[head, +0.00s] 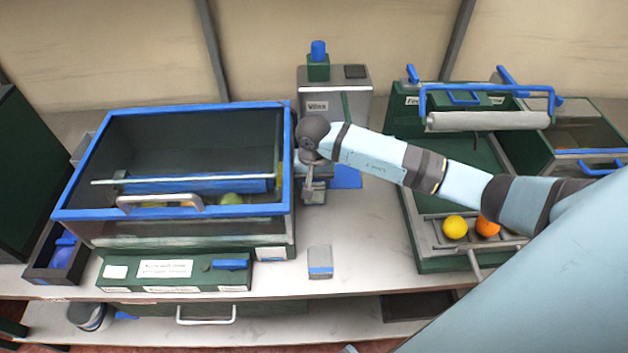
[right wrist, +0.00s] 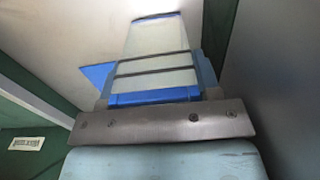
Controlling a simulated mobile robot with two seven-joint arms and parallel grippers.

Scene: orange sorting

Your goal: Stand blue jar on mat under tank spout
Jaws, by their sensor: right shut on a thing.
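My right gripper (head: 313,188) reaches in front of the grey tank (head: 350,88), which has a green and blue cap on top. In the right wrist view my right gripper (right wrist: 158,92) is shut on a pale jar with blue bands (right wrist: 155,72). In the head view the jar is mostly hidden by the gripper and arm. The blue mat (head: 346,177) shows just right of the gripper, and its corner also shows beside the jar in the right wrist view (right wrist: 96,75). I cannot tell whether the jar touches the mat. The spout is hidden. My left gripper is not in view.
A blue-rimmed glass-fronted bin (head: 70,213) stands close left of the gripper. A small grey block with a blue stripe (head: 320,262) stands at the front. A green sorting machine (head: 440,262) with a yellow and an orange fruit stands right. The counter between is clear.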

